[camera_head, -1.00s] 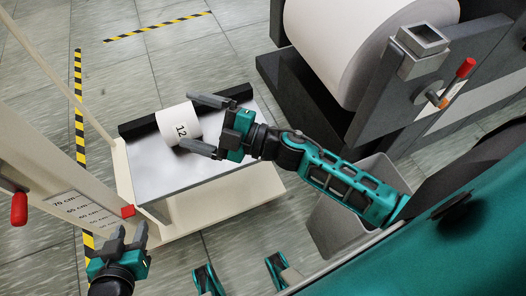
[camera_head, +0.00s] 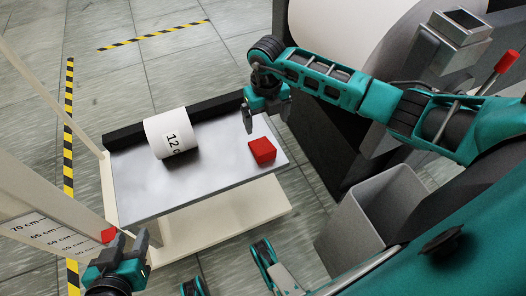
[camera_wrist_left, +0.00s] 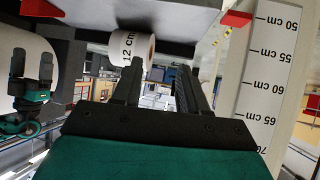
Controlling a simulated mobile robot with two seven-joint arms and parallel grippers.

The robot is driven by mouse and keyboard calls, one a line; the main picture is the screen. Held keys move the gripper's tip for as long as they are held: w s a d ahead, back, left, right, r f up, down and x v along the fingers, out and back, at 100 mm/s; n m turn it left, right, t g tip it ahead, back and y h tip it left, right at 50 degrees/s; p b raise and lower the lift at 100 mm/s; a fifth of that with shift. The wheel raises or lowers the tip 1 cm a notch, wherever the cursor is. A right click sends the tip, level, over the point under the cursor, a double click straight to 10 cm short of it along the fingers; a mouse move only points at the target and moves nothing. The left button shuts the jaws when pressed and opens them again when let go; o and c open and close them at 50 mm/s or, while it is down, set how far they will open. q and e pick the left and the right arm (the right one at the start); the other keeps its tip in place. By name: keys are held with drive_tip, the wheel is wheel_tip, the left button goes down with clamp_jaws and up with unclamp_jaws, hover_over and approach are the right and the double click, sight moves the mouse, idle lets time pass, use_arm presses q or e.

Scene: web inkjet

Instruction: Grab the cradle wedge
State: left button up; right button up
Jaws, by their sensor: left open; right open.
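A red block (camera_head: 262,151), which looks like the cradle wedge, lies on the right part of the grey metal tabletop (camera_head: 150,200). My right gripper (camera_head: 266,115) is open and empty just above and behind the block in the head view, apart from it. A white paper roll (camera_head: 167,134) marked "12 c" lies on the tabletop to the left of the block; it also shows in the left wrist view (camera_wrist_left: 128,50). My left gripper (camera_head: 131,244) is open and empty beside the measuring column, low at the left; its fingers also show in the left wrist view (camera_wrist_left: 156,82).
A black bar (camera_head: 205,109) runs along the tabletop's far edge. A cream column with a centimetre scale (camera_head: 45,235) and a red pointer (camera_head: 108,236) stands at left. A huge paper roll (camera_head: 345,30) and a grey open bin (camera_head: 375,215) are at right.

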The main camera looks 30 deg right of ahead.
drive_tip(key=b, duration=0.2)
hover_over(263, 147)
drive_tip(key=f, duration=0.6)
drive_tip(key=shift+d, duration=0.35)
drive_tip(key=f, duration=0.1)
drive_tip(key=f+b, duration=0.1)
drive_tip(key=f, duration=0.1)
drive_tip(key=f+b, duration=0.1)
drive_tip(key=f, duration=0.1)
drive_tip(key=shift+a, duration=0.4)
drive_tip(key=shift+f, duration=0.4)
use_arm(q)
drive_tip(key=shift+w+d+f+h, duration=0.2)
drive_tip(key=shift+d+f, duration=0.1)
drive_tip(key=shift+f, duration=0.25)
drive_tip(key=shift+w+d+f+h, duration=0.1)
drive_tip(key=shift+w+d+f, duration=0.15)
drive_tip(key=shift+f, duration=0.3)
use_arm(e)
drive_tip(key=shift+c, duration=0.4)
drive_tip(key=shift+r, duration=0.1)
drive_tip(key=c, duration=1)
use_arm(q)
drive_tip(key=shift+a+f, duration=0.15)
drive_tip(key=shift+f, duration=0.1)
use_arm(e)
drive_tip(key=shift+c, duration=0.2)
